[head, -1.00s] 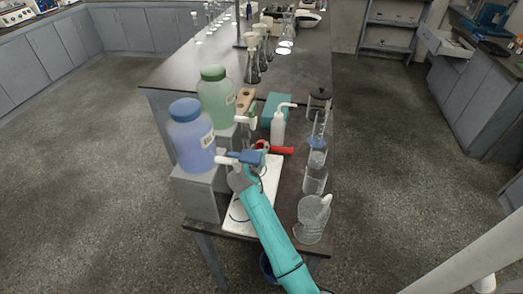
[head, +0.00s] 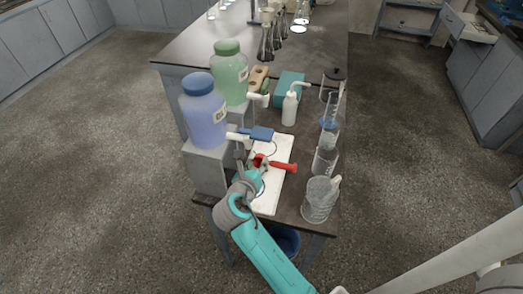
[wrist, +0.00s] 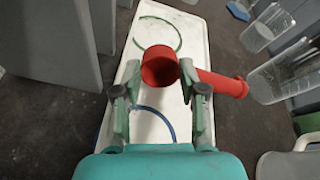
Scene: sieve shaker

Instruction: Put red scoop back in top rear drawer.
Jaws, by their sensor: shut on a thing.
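The red scoop (head: 281,165) has a round cup and a straight handle pointing right, over a white board (head: 271,204) on the bench. My gripper (head: 259,164) is at its cup end. In the wrist view, the scoop (wrist: 160,66) has its cup between the fingertips of my gripper (wrist: 160,90), which is shut on it. I cannot tell whether it touches the board. A pulled-out drawer (head: 470,27) shows in the grey cabinet at the upper right; I cannot tell whether it is the top rear drawer.
A blue jug (head: 205,118) and a green jug (head: 230,78) stand left of the scoop. A white wash bottle (head: 290,108), a teal box (head: 288,86) and a glass beaker (head: 319,200) are nearby. Open floor (head: 420,150) lies between bench and right cabinet.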

